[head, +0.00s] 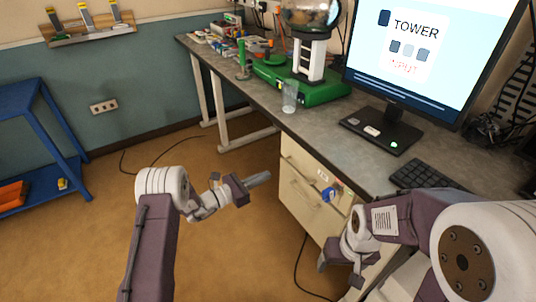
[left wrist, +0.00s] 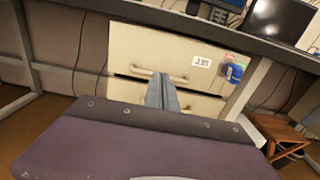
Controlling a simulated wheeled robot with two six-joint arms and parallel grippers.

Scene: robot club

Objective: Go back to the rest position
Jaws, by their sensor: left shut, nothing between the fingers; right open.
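My left gripper (head: 260,180) is held in the air left of the desk's drawer unit, over the brown floor. Its grey fingers are together with nothing between them; they also show in the left wrist view (left wrist: 161,91), pointing toward the drawer fronts. My right gripper (head: 338,268) hangs low in front of the desk, near the drawers, partly hidden by its own arm links. It looks open and I see nothing held in it.
The grey desk (head: 270,122) carries a monitor (head: 440,60), a keyboard (head: 425,175), a clear cup (head: 290,98) and a green-based machine (head: 318,92). Cream drawers (head: 300,195) stand beneath. A blue shelf (head: 50,135) is at left. Floor between is clear except cables.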

